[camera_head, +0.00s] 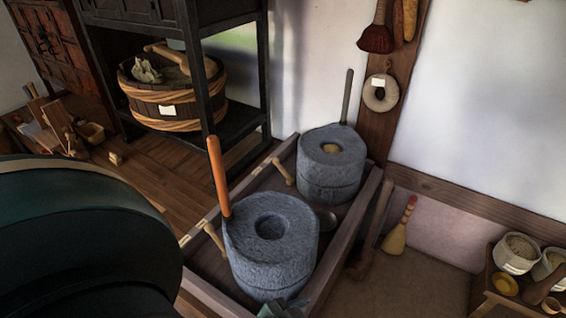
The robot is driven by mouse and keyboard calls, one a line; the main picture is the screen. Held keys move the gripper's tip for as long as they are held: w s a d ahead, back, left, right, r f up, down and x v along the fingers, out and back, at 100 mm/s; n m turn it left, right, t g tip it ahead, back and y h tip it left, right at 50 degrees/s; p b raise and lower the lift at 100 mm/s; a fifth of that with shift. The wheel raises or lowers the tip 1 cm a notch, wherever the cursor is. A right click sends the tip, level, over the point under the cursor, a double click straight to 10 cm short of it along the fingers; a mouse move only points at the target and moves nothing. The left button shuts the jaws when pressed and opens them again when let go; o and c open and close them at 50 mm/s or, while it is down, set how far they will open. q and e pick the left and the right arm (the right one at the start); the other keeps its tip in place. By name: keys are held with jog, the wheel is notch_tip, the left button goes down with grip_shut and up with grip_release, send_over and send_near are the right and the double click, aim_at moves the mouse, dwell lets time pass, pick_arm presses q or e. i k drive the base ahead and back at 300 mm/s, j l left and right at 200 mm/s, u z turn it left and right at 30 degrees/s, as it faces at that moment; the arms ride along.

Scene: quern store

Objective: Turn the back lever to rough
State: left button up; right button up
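Two round grey stone querns sit in a long wooden tray (344,233). The back quern (331,174) has an upright grey handle (347,92). The front quern (270,255) has an upright orange handle (218,178). A short pale wooden lever (283,171) leans at the tray's left rim beside the back quern; I take it for the back lever. A similar front lever (214,238) is beside the front quern. Small pale marks lie on the rim near both; I cannot read them. Neither gripper is clearly visible. A large dark part of my arm fills the lower left.
A dark grey-green piece (284,308) at the bottom edge is too cut off to identify. A wooden tub (172,105) stands on a dark shelf. A small broom (397,232) leans right of the tray. White bowls (515,254) stand on a stand at lower right.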

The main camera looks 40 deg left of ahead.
aim_at(290, 180)
jog(key=u, duration=1.3)
jog(key=k+l, duration=0.1)
jog(key=l, duration=0.25)
jog(key=k+l, duration=0.1)
jog(key=l, duration=0.55)
jog(key=i+l, duration=0.15)
jog(key=l, duration=0.2)
jog(key=i+l+z, duration=0.1)
jog(key=l, duration=0.25)
jog(key=i+l, duration=0.2)
jog(key=l, duration=0.2)
jog(key=i, duration=1.2)
jog(key=z, duration=0.05)
